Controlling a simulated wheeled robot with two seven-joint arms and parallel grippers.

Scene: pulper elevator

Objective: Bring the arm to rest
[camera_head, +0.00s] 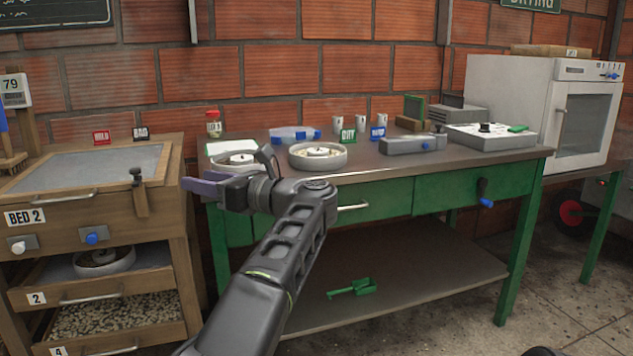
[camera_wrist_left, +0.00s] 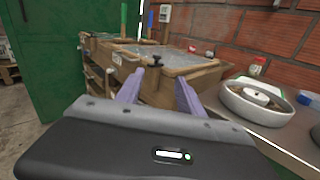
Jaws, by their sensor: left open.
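My left arm comes in from the bottom middle of the head view. Its gripper (camera_head: 222,184) is held in front of the left end of the green workbench (camera_head: 385,163), pointing left toward the wooden BED 2 cabinet (camera_head: 60,217). In the left wrist view its two purple fingers (camera_wrist_left: 158,92) are apart with nothing between them. The wooden cabinet (camera_wrist_left: 196,78) lies beyond the fingertips. The gripper touches nothing that I can make out. A dark part at the bottom edge of the head view cannot be told. My right gripper is not in view.
A round grey dish (camera_head: 318,163) stands on the bench, with another dish (camera_head: 236,160) partly behind my gripper. A green scoop (camera_head: 353,288) lies on the lower shelf. A white oven (camera_head: 545,110) stands at the right. Open floor shows at the lower right.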

